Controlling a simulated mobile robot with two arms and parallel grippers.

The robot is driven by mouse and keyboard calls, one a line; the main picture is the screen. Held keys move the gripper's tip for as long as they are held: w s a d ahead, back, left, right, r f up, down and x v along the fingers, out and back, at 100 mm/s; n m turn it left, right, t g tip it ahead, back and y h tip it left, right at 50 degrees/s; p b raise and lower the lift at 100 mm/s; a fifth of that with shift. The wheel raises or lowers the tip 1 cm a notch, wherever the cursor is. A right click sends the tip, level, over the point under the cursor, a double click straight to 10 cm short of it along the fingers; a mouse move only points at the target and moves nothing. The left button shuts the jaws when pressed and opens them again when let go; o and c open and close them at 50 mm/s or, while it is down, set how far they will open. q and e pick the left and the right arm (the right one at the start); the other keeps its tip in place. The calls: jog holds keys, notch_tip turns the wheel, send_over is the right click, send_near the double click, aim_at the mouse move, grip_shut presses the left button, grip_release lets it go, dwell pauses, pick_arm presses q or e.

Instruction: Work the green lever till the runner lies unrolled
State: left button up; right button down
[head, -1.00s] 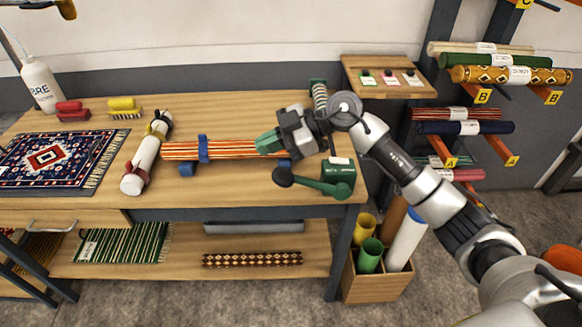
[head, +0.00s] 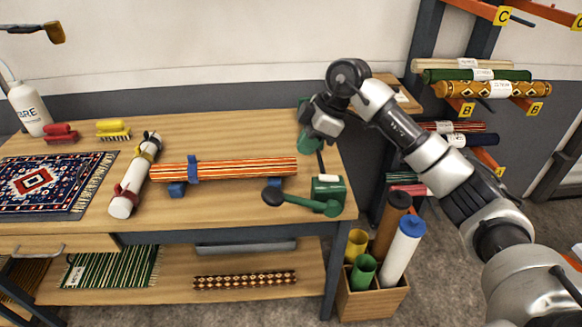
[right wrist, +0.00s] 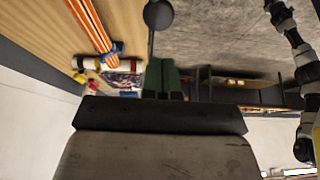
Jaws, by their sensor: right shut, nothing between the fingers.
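The runner (head: 230,169) is a tight roll with orange, red and pale stripes, lying across blue supports on the bench. It also shows in the right wrist view (right wrist: 90,24). The green lever (head: 305,203) runs left from a green box (head: 328,190) at the bench's front right to a dark round knob (head: 272,196). The knob shows at the top of the right wrist view (right wrist: 158,14). My right gripper (head: 307,143), with green fingers, is shut and empty, above and behind the green box, apart from the knob. My left gripper is out of view.
A white roll (head: 133,178) with straps and a patterned rug (head: 50,185) lie left on the bench. A wooden bin (head: 372,299) of tubes stands below the bench's right end. A rack of rolls (head: 480,75) is at the right. The bench behind the runner is clear.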

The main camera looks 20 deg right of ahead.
aim_at(276, 194)
jog(key=p+x, duration=0.3)
jog(key=x, duration=1)
jog(key=shift+f, duration=0.15)
jog(key=shift+a+f, duration=0.1)
